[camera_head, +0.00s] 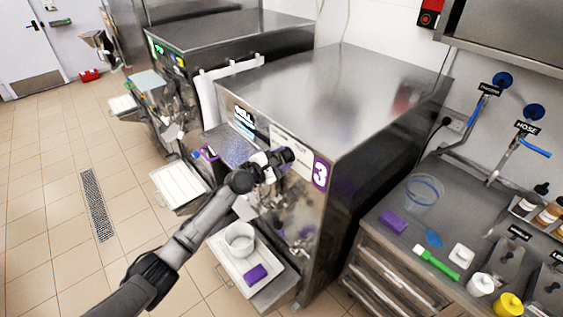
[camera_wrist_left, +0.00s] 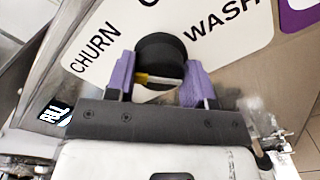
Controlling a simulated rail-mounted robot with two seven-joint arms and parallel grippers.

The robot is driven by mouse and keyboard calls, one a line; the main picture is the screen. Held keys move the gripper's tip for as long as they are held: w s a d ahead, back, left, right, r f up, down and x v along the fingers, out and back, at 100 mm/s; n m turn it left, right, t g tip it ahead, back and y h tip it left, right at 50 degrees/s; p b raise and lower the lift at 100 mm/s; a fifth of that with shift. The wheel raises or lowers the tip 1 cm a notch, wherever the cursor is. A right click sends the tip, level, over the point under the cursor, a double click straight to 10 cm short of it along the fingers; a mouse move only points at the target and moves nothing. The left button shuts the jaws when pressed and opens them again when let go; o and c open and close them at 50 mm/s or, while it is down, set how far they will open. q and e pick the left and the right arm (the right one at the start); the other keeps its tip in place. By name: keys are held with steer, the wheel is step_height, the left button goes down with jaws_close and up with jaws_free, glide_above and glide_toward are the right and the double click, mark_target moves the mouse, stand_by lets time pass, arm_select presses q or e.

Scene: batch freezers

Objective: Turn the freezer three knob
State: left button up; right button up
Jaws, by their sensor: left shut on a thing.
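The freezer three (camera_head: 325,95) is a large steel box with a purple "3" label (camera_head: 320,173) on its front. Its black round knob (camera_wrist_left: 160,58) sits on a white panel lettered CHURN on the left and WASH on the right in the left wrist view; the top word is cut off. A white and yellow pointer mark on the knob points left in that view. My left gripper (camera_wrist_left: 160,80) has its purple fingers on both sides of the knob and is shut on it. In the head view the left gripper (camera_head: 272,163) reaches the front panel and mostly hides the knob.
Below the panel, a tray (camera_head: 225,262) holds a white tub (camera_head: 240,238) and a purple block (camera_head: 256,273). A steel counter (camera_head: 385,245) with a clear container (camera_head: 424,192) and a green brush (camera_head: 437,262) stands to the right. Other freezers (camera_head: 220,42) stand behind; tiled floor on the left is free.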

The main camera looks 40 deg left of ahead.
arm_select(q)
steer(key=m, duration=0.1)
steer(key=m+b, duration=0.2)
steer(key=shift+f+m, duration=0.25)
steer(key=shift+m, duration=0.15)
steer(key=m+b, duration=0.2)
steer(key=m, duration=0.2)
steer(key=shift+m+b, duration=0.3)
steer(key=m+b, duration=0.2)
steer(key=m, duration=0.1)
steer(key=shift+m, duration=0.3)
steer(key=m+b, duration=0.1)
steer(key=m, duration=0.2)
steer(key=shift+m+b, duration=0.3)
steer(key=m+b, duration=0.1)
steer(key=m, duration=0.1)
steer(key=shift+m, duration=0.3)
steer(key=m, duration=0.2)
steer(key=shift+m, duration=0.4)
steer(key=m, duration=0.3)
steer(key=shift+m, duration=1)
